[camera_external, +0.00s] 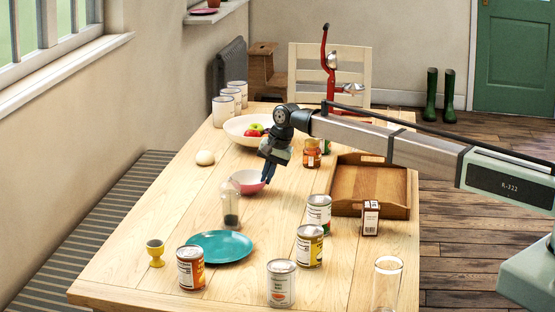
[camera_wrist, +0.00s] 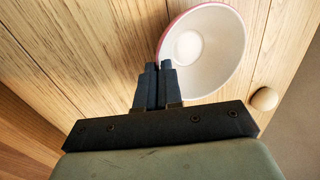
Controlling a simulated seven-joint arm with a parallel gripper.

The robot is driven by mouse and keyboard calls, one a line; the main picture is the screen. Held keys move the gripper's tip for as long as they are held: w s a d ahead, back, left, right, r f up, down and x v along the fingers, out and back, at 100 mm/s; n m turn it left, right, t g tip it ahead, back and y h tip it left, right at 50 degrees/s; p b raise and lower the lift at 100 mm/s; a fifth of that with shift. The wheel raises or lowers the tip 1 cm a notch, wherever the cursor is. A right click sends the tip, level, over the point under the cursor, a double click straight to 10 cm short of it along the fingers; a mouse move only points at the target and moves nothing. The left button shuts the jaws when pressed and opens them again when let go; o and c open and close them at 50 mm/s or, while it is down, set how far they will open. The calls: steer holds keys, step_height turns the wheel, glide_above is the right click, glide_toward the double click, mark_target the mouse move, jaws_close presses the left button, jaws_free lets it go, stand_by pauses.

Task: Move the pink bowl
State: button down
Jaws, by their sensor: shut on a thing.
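The pink bowl (camera_external: 247,182) is in the middle of the wooden table in the external view, pink outside and white inside. It also shows in the wrist view (camera_wrist: 207,45), with its pale inside facing the camera. My gripper (camera_external: 268,177) is at the bowl's rim, on its right side in the external view. In the wrist view my gripper's fingers (camera_wrist: 159,82) are close together, shut on the bowl's rim. The fingers hide the gripped part of the rim. I cannot tell whether the bowl touches the table.
A teal plate (camera_external: 219,247) and a glass jar (camera_external: 231,207) stand in front of the bowl. Several cans, including one (camera_external: 319,211), stand to the right. A wooden tray (camera_external: 370,208) lies at the right edge, and a fruit bowl (camera_external: 238,138) stands behind. The table's left side is fairly clear.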

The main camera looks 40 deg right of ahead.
steer(key=shift+s+a, duration=3.75)
steer(key=shift+s, duration=0.15)
steer(key=c, duration=1.2)
jaws_free()
steer(key=shift+r, duration=0.1)
steer(key=v, duration=1.3)
steer(key=shift+d+r, duration=0.1)
steer(key=shift+r, duration=0.2)
